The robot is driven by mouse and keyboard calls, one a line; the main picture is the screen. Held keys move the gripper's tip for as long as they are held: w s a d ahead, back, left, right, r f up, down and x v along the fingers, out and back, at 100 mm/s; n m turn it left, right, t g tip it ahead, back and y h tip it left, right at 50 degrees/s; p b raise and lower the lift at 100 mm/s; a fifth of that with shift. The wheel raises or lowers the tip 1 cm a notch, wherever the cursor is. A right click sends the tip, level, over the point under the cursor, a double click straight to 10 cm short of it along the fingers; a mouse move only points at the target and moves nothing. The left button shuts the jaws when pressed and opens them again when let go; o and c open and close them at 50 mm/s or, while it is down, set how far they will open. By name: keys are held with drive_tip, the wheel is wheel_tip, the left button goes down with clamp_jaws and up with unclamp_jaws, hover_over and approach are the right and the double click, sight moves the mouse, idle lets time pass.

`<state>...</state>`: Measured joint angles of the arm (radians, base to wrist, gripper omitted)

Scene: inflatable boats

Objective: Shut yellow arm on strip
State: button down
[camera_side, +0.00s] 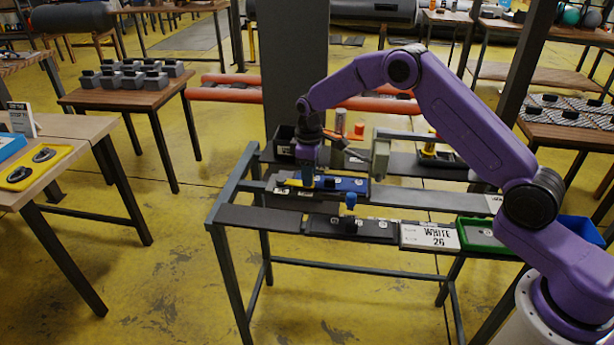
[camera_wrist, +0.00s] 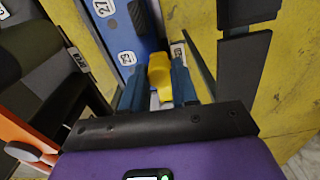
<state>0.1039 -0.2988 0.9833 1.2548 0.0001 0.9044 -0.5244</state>
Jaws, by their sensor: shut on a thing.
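The yellow arm (camera_wrist: 160,76) sits between the two blue fingers of my gripper (camera_wrist: 158,90) in the wrist view. My gripper is shut on it. In the side view a little yellow (camera_side: 292,182) shows beside my gripper (camera_side: 308,182), which is low over the bench. The blue strip (camera_wrist: 122,38), with numbered labels, runs up from the yellow arm in the wrist view. It also shows to the right of my gripper in the side view (camera_side: 346,184). The fingers hide part of the yellow arm, so I cannot tell whether it lies flat on the strip.

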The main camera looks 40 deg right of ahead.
drive_tip(key=shift+w+d+n, duration=0.2)
drive_tip(key=shift+w+n, duration=0.05)
drive_tip(key=shift+n, duration=0.15)
drive_tip(key=c, duration=0.8)
unclamp_jaws()
drive_tip(key=shift+c, duration=0.2)
wheel_tip(320, 180, up, 18)
drive_tip(key=shift+f, duration=0.25)
